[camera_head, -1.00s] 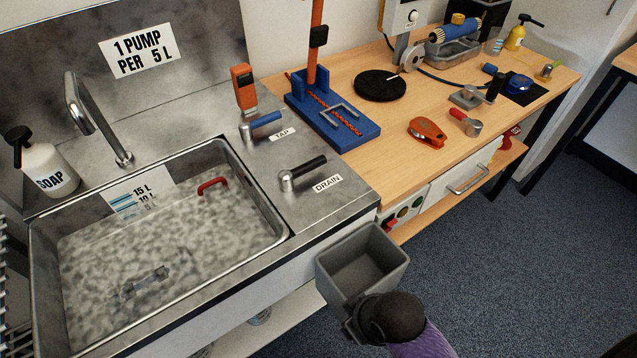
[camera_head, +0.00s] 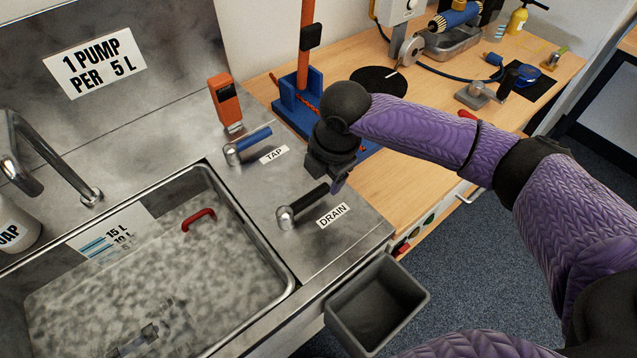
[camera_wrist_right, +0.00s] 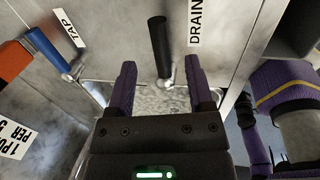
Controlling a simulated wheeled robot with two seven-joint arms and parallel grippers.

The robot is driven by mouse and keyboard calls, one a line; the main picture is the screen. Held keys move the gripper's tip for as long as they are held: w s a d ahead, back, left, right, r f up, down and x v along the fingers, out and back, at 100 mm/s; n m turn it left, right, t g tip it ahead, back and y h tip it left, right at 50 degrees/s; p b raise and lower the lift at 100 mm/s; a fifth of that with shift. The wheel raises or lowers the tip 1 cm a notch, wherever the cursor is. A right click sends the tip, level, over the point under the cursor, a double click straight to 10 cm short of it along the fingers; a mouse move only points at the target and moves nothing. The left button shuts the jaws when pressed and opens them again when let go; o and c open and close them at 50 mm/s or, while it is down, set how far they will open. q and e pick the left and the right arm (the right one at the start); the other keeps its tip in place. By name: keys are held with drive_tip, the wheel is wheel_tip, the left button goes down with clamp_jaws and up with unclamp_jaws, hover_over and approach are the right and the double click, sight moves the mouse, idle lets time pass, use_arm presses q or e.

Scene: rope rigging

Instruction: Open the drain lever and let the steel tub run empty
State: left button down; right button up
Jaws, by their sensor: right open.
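The steel tub (camera_head: 282,270) holds mottled grey water (camera_head: 110,285). The water meets the level plate (camera_head: 110,235) around its lower marks; the exact level is unclear. The drain lever (camera_head: 308,199) has a black handle on a metal pivot beside the tub, next to the DRAIN label (camera_head: 332,215). My right gripper (camera_head: 326,180) is open just above the handle's far end. In the right wrist view, the lever handle (camera_wrist_right: 159,45) appears between the two spread fingers, which are not closed on it. My left gripper is not in view.
The blue-handled tap lever (camera_head: 250,140) and an orange device (camera_head: 226,100) stand behind the drain lever. A grey bin (camera_head: 410,292) hangs at the counter's front corner. A red handle (camera_head: 199,216) shows at the tub's inner wall. The wooden bench (camera_head: 375,195) continues right.

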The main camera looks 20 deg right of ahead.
sight(321, 190)
drive_tip(key=f, duration=0.2)
drive_tip(key=f+b, duration=0.1)
drive_tip(key=w+f, duration=0.1)
drive_tip(key=f, duration=0.1)
drive_tip(key=shift+a+f+b, duration=0.2)
drive_tip(key=shift+f+b, duration=0.1)
drive_tip(key=shift+c, duration=0.3)
clamp_jaws()
drive_tip(key=shift+r, duration=0.1)
idle(0.6)
